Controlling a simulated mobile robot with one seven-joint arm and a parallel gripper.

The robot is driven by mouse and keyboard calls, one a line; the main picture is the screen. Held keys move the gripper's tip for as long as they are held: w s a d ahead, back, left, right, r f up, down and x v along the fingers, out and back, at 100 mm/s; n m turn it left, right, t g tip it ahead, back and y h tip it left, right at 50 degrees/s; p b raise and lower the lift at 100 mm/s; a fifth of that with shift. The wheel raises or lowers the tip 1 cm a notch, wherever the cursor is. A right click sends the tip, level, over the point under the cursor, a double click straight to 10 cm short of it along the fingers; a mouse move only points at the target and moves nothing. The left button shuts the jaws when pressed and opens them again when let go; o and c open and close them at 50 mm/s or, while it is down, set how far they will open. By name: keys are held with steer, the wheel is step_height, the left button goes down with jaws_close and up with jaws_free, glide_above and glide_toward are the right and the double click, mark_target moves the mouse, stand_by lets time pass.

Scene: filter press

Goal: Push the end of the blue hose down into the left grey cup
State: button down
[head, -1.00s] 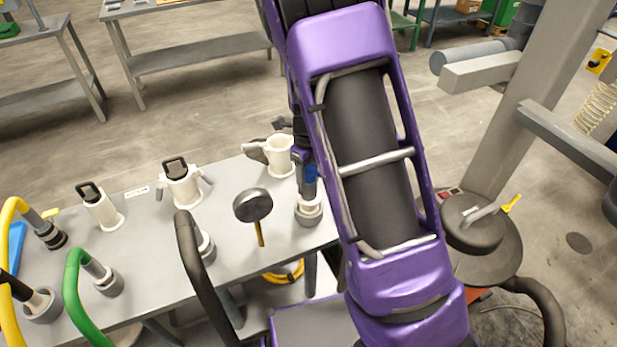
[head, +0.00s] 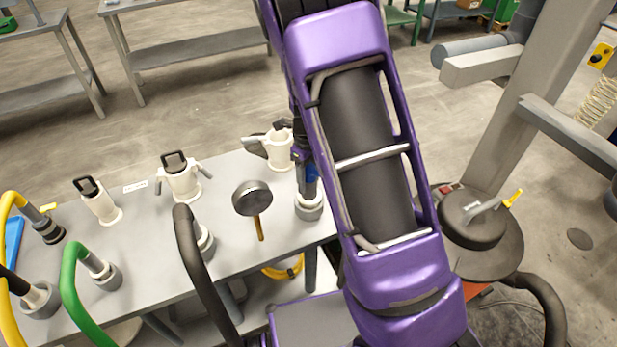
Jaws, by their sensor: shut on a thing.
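A short stretch of the blue hose (head: 312,181) shows beside my arm, near the table's right end. Its pale end is directly over a grey cup (head: 308,210). It looks upright, at or inside the cup's mouth; how deep it sits I cannot tell. My gripper (head: 305,166) is just above, largely hidden behind my purple arm, and is shut on the blue hose. Other grey cups stand to the left: one with a black hose (head: 203,243), one with a green hose (head: 108,278), and one at the far left (head: 40,302).
White pump-like fittings (head: 182,182) and a white jug-like fitting (head: 281,150) stand along the far side. A grey post (head: 515,120) and a round drum (head: 475,225) are at the right.

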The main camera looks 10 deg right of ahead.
steer(key=shift+c, duration=1.1)
jaws_free()
